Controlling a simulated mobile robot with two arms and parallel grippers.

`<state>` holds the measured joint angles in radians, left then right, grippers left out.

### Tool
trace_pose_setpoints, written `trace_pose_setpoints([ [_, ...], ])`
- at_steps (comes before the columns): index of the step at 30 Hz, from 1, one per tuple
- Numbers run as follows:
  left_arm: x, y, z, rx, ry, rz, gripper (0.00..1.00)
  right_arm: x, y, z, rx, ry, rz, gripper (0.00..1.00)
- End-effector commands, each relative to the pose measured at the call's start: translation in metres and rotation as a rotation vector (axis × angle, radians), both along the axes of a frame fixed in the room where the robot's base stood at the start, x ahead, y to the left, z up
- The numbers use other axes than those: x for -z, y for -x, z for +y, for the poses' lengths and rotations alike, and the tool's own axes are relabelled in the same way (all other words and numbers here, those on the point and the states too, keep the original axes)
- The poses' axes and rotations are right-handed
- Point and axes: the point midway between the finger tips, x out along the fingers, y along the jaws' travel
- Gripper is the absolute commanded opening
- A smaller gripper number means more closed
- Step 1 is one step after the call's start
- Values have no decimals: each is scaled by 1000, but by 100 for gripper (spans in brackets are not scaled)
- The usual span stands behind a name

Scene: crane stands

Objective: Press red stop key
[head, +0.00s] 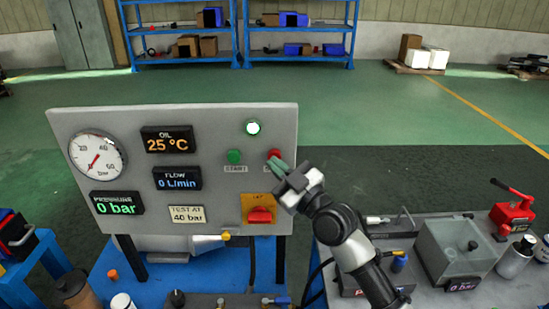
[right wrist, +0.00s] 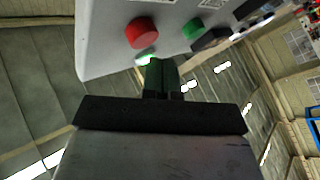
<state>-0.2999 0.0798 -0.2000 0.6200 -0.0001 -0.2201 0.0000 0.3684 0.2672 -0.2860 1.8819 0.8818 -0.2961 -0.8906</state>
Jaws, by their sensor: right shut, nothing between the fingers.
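The red stop key (head: 274,154) is a round button on the upright grey panel (head: 215,125), right of the green start key (head: 234,156). My right gripper (head: 277,165) is shut and empty, its green fingertips just below the red key and covering part of its label. In the right wrist view the red key (right wrist: 142,32) stands out from the panel, and the closed green fingers (right wrist: 160,76) appear apart from it. A green-rimmed lamp (head: 253,128) above the keys glows white. My left gripper is not in view.
A bench (head: 410,285) with a grey tank (head: 455,250) and a red hand pump (head: 512,212) stands right.

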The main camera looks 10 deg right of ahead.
Motion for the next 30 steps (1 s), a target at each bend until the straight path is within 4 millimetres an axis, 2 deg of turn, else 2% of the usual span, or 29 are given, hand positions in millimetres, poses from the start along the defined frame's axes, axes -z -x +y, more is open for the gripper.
trace_pose_setpoints([
  [7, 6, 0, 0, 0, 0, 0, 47, 1, -7, -2, 0, 2, 1, 0],
  [30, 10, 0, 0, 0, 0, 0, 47, 0, -12, -2, 0, 0, 0, 0],
])
